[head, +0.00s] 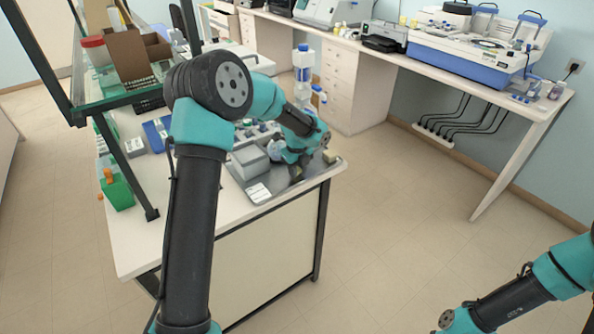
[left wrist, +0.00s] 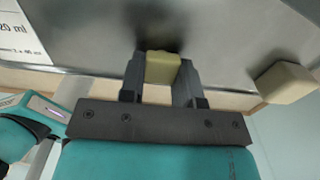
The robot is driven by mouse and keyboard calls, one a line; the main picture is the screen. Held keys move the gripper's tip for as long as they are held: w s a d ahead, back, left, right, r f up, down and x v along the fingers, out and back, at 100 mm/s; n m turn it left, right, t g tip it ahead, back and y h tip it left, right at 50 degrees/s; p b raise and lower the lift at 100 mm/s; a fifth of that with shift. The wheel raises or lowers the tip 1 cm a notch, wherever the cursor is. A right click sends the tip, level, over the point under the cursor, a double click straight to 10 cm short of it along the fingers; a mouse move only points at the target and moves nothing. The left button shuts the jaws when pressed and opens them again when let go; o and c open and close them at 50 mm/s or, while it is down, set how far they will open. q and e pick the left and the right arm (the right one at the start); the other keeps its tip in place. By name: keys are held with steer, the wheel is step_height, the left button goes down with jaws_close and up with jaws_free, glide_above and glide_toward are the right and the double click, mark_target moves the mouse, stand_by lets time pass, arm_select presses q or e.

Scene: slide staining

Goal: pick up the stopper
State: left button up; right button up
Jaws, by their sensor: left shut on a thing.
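In the left wrist view, a small pale yellow stopper (left wrist: 162,67) sits between the two fingers of my left gripper (left wrist: 160,76). The gripper is shut on it, with a finger against each side. In the head view my left gripper (head: 297,174) is low over the front right part of a grey metal tray, and the held stopper cannot be made out there. A second beige block (left wrist: 286,82) is apart from the gripper, at the right of the wrist view. It also shows near the tray's right corner in the head view (head: 329,156).
The grey tray (head: 284,191) lies at the bench's front right edge. A grey box (head: 250,161) and a white label (head: 258,193) are left of my gripper. A wash bottle (head: 303,66) stands behind. A green container (head: 118,193) and glass shelf are at left.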

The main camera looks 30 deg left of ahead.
arm_select(q)
step_height(320, 180, up, 3)
steer(key=shift+r, duration=0.15)
steer(key=s+d, duration=0.3)
steer(key=s, duration=0.4)
steer(key=s+d+r, duration=0.1)
steer(key=s+d, duration=0.3)
steer(key=s, duration=0.3)
steer(key=shift+s+r, duration=0.15)
steer(key=shift+r, duration=0.05)
